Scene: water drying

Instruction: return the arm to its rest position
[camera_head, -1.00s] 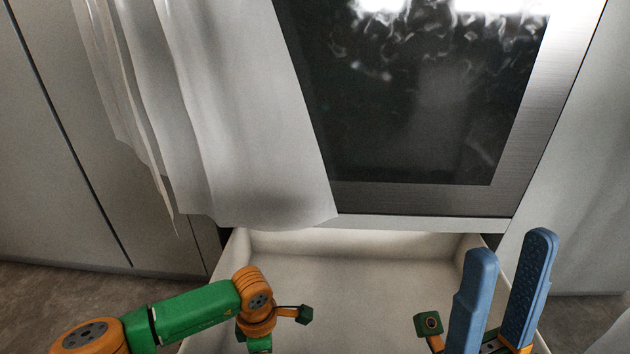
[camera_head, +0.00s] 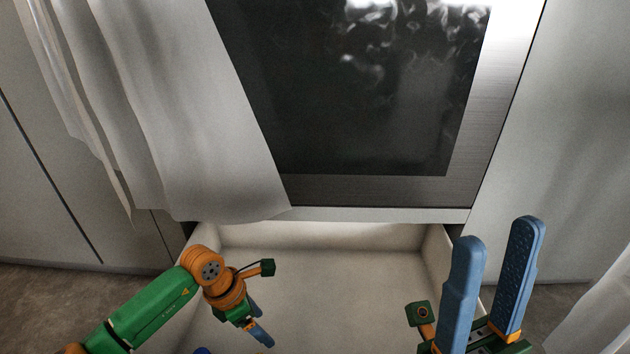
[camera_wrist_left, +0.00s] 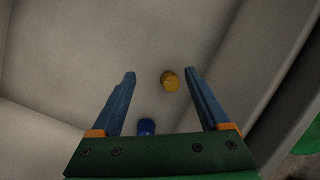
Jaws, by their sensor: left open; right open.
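My left gripper (camera_head: 260,320) hangs over the open white drawer (camera_head: 340,270), at its left side, with fingers pointing down to the right. In the left wrist view, this gripper (camera_wrist_left: 160,74) is open. A yellow-orange round object (camera_wrist_left: 170,81) appears between its fingertips and a blue object (camera_wrist_left: 146,126) nearer the palm; both seem to lie in the drawer below, apart from the fingers. The blue object's top edge also shows in the head view (camera_head: 203,350). My right gripper (camera_head: 497,240) is open and empty, fingers up, at the drawer's right side.
A dark-glass oven (camera_head: 350,100) stands above the drawer. A white cloth (camera_head: 190,120) hangs over its left part. Grey cabinet fronts (camera_head: 545,130) flank it. More white cloth (camera_head: 600,310) shows at the lower right. The drawer's middle looks clear.

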